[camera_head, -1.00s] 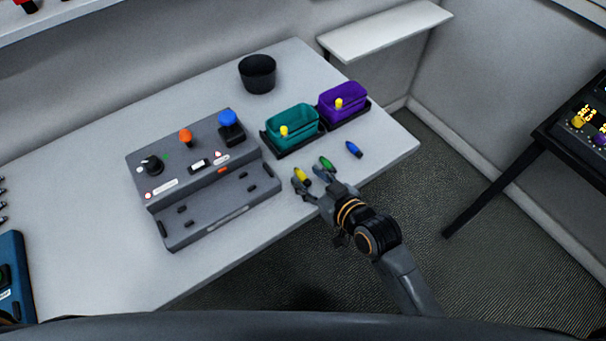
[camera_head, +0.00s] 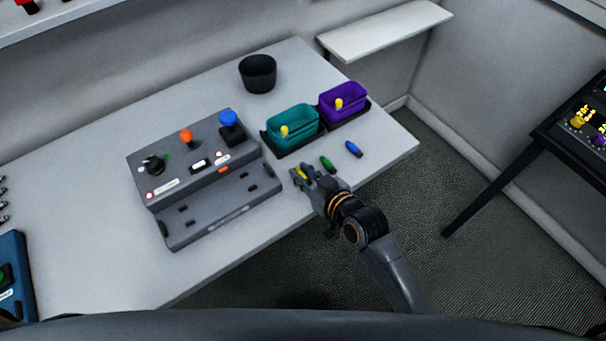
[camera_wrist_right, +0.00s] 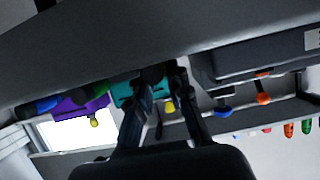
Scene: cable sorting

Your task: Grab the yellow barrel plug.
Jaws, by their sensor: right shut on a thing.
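The yellow barrel plug (camera_head: 301,174) lies at the right part of the white table, in front of the teal bin. My right gripper (camera_head: 304,174) is around it, with its fingers shut on the plug and partly covering it. In the right wrist view the fingers of my right gripper (camera_wrist_right: 162,82) reach up close together, and the plug between them is hard to make out. My left gripper is not in view.
A green plug (camera_head: 327,164) and a blue plug (camera_head: 354,149) lie just right of my gripper. The teal bin (camera_head: 292,124) and purple bin (camera_head: 344,101) stand behind. A grey control box (camera_head: 205,185) is on the left, a black cup (camera_head: 258,74) at the back.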

